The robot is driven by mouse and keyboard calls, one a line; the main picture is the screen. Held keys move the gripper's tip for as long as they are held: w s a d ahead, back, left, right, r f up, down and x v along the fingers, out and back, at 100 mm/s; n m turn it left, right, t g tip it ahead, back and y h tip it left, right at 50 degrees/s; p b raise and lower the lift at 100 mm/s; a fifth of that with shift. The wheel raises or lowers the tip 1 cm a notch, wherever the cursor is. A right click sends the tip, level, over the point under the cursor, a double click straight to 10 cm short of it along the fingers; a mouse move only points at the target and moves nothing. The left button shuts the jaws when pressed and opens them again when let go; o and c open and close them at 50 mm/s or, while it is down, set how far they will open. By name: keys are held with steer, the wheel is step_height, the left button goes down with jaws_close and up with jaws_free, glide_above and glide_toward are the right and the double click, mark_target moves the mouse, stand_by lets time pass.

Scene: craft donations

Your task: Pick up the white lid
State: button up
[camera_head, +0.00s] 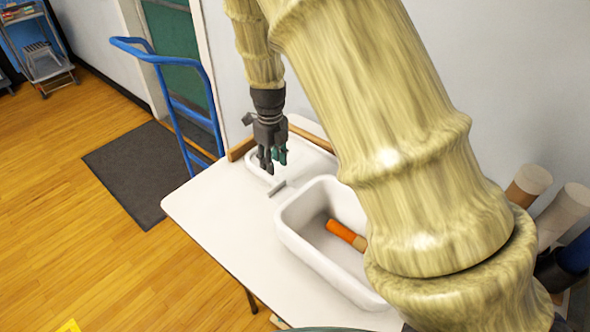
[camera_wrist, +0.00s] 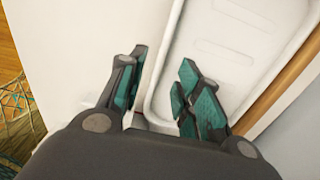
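The white lid (camera_head: 312,160) lies on the white table behind the white bin, partly hidden by my gripper and arm in the head view. In the wrist view the lid (camera_wrist: 235,50) fills the upper right, with a rounded rim and shallow raised bars. My gripper (camera_head: 272,163) points down near the lid's left end. In the wrist view its fingers (camera_wrist: 158,92) are apart, one left of the lid's rim and one overlapping the lid. Nothing shows held between them. I cannot tell whether either finger touches the lid.
A white bin (camera_head: 300,237) holding an orange-and-tan cylinder (camera_head: 346,234) stands in front of the lid. A small grey bar (camera_head: 278,188) lies near the gripper. A wooden strip (camera_head: 241,149) edges the table (camera_head: 220,240) by the wall. A blue hand truck (camera_head: 181,103) stands left.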

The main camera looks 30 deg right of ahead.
mark_target(276, 181)
steer(key=shift+d+f+p, duration=0.15)
steer(key=shift+f+p, duration=0.25)
steer(key=shift+f, duration=3.45)
jaws_close()
